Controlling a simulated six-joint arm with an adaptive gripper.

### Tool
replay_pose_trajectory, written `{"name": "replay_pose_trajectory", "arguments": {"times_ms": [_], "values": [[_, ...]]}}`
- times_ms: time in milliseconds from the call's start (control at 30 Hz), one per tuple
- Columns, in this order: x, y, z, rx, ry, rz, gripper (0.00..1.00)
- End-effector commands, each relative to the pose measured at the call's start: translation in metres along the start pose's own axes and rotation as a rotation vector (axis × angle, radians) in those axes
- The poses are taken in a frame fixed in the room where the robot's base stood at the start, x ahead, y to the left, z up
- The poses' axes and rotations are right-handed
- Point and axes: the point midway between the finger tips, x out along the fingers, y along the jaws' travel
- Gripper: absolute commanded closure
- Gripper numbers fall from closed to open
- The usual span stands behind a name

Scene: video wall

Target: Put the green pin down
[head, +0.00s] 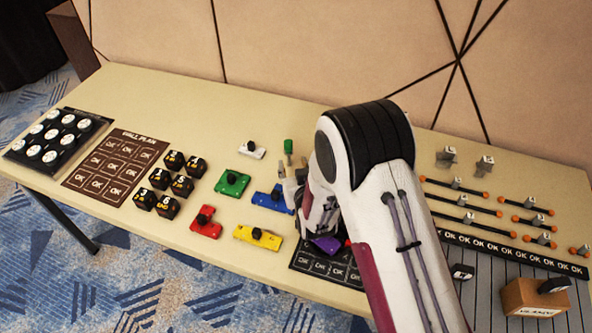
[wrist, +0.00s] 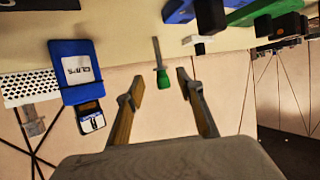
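The green pin (head: 288,147) has a green head and a thin grey shaft. In the head view it appears upright, head up, at the back middle of the table beside my gripper (head: 291,174). In the wrist view the green pin (wrist: 162,80) lies between the two fingertips of my gripper (wrist: 160,84), with a visible gap on each side. My gripper is open and seems to touch nothing. Whether the shaft's lower end rests on the table or in something I cannot tell.
Coloured blocks with black knobs, such as the green block (head: 232,183) and yellow block (head: 257,237), lie left of my gripper. A white block (head: 252,149) is near the pin. A blue clips box (wrist: 75,70) shows in the wrist view.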

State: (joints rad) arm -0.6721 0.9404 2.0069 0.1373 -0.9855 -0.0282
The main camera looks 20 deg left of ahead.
Motion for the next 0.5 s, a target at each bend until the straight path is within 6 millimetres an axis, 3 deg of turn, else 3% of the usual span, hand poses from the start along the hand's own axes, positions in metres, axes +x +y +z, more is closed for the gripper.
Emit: {"name": "replay_pose_trajectory", "arguments": {"times_ms": [200,500], "values": [[-0.02,0.0,0.0,0.0,-0.001,0.0,0.63],[-0.03,0.0,0.0,0.0,0.001,0.0,0.63]]}}
